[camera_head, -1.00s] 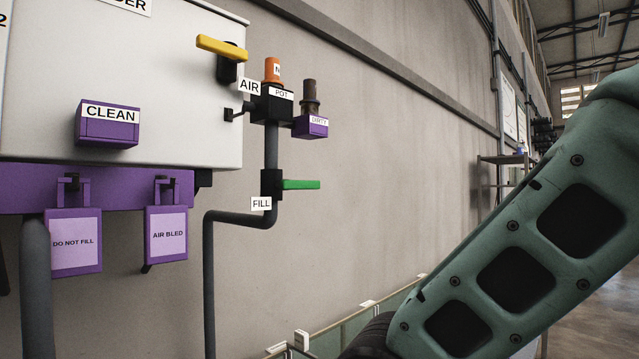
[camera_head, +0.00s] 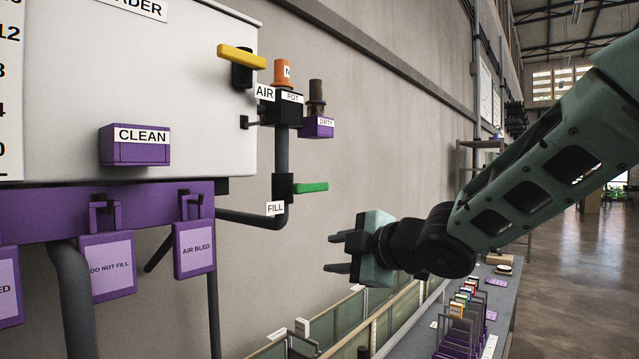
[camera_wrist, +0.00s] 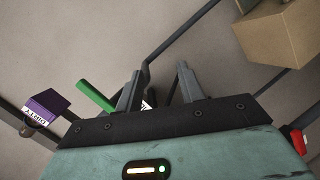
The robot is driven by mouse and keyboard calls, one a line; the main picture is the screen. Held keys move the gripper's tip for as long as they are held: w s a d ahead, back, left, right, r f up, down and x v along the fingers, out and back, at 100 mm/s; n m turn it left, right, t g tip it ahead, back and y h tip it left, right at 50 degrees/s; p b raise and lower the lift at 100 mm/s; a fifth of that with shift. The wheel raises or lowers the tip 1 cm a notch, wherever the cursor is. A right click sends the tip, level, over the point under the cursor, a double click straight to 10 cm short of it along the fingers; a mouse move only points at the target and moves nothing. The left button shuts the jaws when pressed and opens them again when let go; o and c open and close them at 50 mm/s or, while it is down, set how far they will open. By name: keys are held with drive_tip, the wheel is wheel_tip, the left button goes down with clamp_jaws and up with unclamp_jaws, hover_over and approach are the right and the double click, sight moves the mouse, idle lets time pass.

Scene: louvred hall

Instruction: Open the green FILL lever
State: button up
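The green FILL lever (camera_head: 311,188) sticks out level to the right from a black valve body (camera_head: 283,187) on a grey vertical pipe. The white FILL label (camera_head: 276,208) is just below it. My gripper (camera_head: 337,253) is to the right of and below the lever, apart from it, with its fingers spread and pointing left. In the wrist view my gripper (camera_wrist: 158,80) is open and empty. The green lever (camera_wrist: 97,97) shows there left of the fingers, its lower end close to the left finger in the picture.
A purple DIRTY box (camera_head: 317,127) and an orange cap (camera_head: 284,72) sit above the lever. A yellow lever (camera_head: 242,57) is on the white HEADER panel (camera_head: 190,80). Purple tags (camera_head: 107,265) hang at left. A bench (camera_head: 500,320) with racks stands lower right.

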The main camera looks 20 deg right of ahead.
sight(321, 188)
drive_tip(key=d+r+n+t+y+p, duration=0.1)
drive_tip(key=d+r+n+y, duration=0.1)
drive_tip(key=r+n, duration=0.25)
drive_tip(key=d+r+n+t+y+p, duration=0.1)
drive_tip(key=d+r+n+y, duration=0.15)
drive_tip(key=r, duration=0.35)
drive_tip(key=shift+h, duration=0.25)
drive_tip(key=p+x, duration=0.1)
drive_tip(key=x, duration=0.7)
drive_tip(key=shift+w+r, duration=0.1)
drive_tip(key=shift+w, duration=0.25)
drive_tip(key=shift+b+x, duration=0.4)
drive_tip(key=shift+x, duration=0.55)
clamp_jaws()
